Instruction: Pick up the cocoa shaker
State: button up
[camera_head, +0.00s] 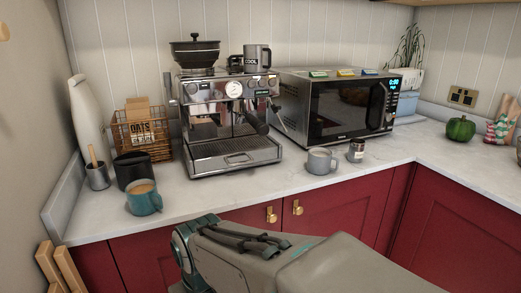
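A small dark jar (356,150) with a pale label stands upright on the white counter, in front of the microwave. It looks like the cocoa shaker, though its label is too small to read. A grey mug with a pale drink (321,161) stands just left of it, with a small gap between them. My arm crosses the bottom of the head view, in front of the red cabinets and well short of the jar. My gripper's fingers do not show.
A coffee machine (228,120) and a microwave (340,105) back the counter (430,148). A teal mug (144,197), a black canister (133,170) and a metal cup (97,176) stand at left. A green pepper (461,128) stands at right. The counter right of the jar is clear.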

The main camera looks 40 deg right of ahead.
aim_at(357, 145)
jog(key=z, duration=2.6)
jog(key=i, duration=0.65)
jog(key=u, duration=0.4)
